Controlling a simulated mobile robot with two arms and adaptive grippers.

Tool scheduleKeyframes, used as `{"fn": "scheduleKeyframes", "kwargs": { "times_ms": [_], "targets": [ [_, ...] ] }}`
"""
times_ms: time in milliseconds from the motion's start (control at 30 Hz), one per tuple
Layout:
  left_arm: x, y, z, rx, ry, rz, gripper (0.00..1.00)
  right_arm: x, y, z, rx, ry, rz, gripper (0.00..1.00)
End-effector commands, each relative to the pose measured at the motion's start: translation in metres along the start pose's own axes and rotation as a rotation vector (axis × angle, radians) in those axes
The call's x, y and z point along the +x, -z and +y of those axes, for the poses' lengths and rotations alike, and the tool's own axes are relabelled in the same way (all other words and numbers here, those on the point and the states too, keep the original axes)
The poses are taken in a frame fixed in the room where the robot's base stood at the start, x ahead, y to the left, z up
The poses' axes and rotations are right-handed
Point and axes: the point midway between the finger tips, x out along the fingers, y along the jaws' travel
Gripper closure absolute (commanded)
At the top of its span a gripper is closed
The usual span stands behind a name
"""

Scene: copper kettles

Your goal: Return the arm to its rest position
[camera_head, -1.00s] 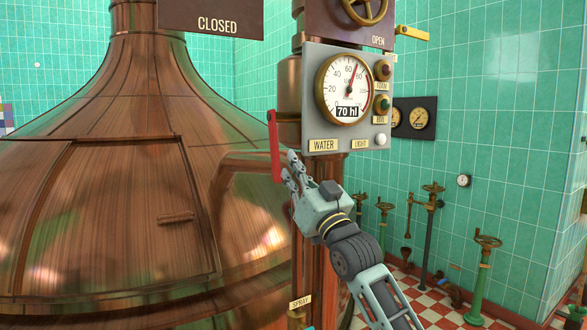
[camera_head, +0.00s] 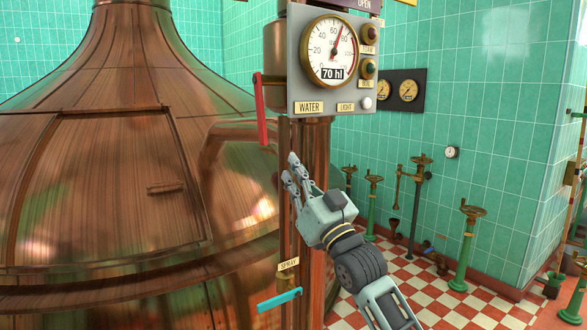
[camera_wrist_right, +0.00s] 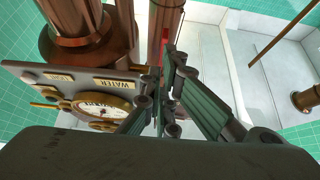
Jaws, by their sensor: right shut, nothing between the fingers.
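My right gripper (camera_head: 291,168) is shut and empty in the head view, in front of the copper column (camera_head: 311,150). Its fingers point up and to the left, below the red lever (camera_head: 262,110) and apart from it. The red lever hangs down at the left side of the gauge panel (camera_head: 302,95). In the right wrist view my right gripper's fingers (camera_wrist_right: 165,100) come together at the middle, with the gauge panel (camera_wrist_right: 50,78) upside down to their left. My left gripper is in neither view.
A large copper kettle (camera_head: 90,190) fills the left. A blue lever (camera_head: 279,300) sticks out below the SPRAY label (camera_head: 289,264). Green valve stands (camera_head: 465,250) stand on the checkered floor (camera_head: 420,290) at right, by the tiled wall (camera_head: 500,120).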

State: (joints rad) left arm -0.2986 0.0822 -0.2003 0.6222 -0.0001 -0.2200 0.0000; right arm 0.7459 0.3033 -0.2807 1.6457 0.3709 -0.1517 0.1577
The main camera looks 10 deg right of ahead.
Motion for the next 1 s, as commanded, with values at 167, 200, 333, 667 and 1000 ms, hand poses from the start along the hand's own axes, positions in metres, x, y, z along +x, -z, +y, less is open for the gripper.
{"fn": "scheduleKeyframes", "kwargs": {
  "times_ms": [167,200,333,667,1000],
  "targets": [
    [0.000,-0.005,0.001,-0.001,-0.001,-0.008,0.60,0.000,0.001,0.000,-0.001,0.000,0.000,1.00],
    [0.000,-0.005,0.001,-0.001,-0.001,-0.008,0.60,0.000,-0.001,0.001,0.000,-0.001,-0.003,1.00],
    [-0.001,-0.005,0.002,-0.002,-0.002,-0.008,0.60,-0.007,-0.031,0.008,0.003,-0.022,-0.054,1.00],
    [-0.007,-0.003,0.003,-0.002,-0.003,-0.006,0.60,-0.105,-0.239,0.044,0.009,-0.148,-0.428,1.00],
    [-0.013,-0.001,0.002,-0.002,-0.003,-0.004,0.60,-0.293,-0.420,0.042,0.006,-0.230,-0.845,1.00]
  ]
}}
